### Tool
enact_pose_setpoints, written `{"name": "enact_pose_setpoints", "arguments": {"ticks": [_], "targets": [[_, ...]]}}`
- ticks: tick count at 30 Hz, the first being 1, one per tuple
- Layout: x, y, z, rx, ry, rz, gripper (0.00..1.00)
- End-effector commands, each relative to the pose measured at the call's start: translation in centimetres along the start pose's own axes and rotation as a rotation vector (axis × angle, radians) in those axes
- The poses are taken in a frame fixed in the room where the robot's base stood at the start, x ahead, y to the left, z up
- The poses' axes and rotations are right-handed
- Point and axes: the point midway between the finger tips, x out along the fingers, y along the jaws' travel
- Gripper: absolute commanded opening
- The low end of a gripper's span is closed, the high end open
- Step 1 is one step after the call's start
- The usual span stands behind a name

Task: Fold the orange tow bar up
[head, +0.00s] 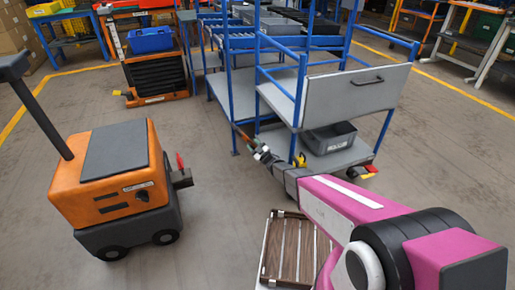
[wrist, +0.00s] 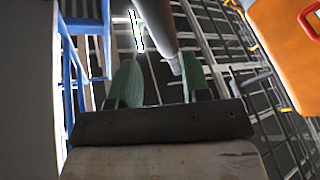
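My gripper (head: 260,150) is at the front left corner of the blue-framed grey cart (head: 325,91). A short thin dark bar with an orange-red part (head: 244,137) shows just beyond the fingers; it looks like the tow bar, tilted up to the left, but it is small. In the wrist view a grey rod (wrist: 156,25) runs down from the top between the green fingertips of my gripper (wrist: 157,84). It lies close to the right finger, with a gap to the left finger, so the fingers look open. I cannot tell whether it touches.
An orange and grey tug (head: 110,180) with a red lever (head: 181,162) on its hitch stands at the left. A grey bin (head: 330,138) sits on the cart's lower shelf. A wooden slatted deck (head: 292,250) is below my arm. Floor between tug and cart is clear.

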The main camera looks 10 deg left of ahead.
Motion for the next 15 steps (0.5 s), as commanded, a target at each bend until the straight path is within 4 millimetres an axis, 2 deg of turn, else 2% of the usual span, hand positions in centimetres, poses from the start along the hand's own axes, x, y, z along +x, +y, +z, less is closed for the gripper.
{"name": "enact_pose_setpoints", "arguments": {"ticks": [1, 6, 15], "targets": [[-0.1, -0.5, -1.4, 0.001, 0.003, 0.0, 0.41], [0.1, -2.3, -4.4, 0.0, 0.002, -0.001, 0.41], [0.5, -4.2, -7.6, -0.001, 0.001, 0.0, 0.41]]}}
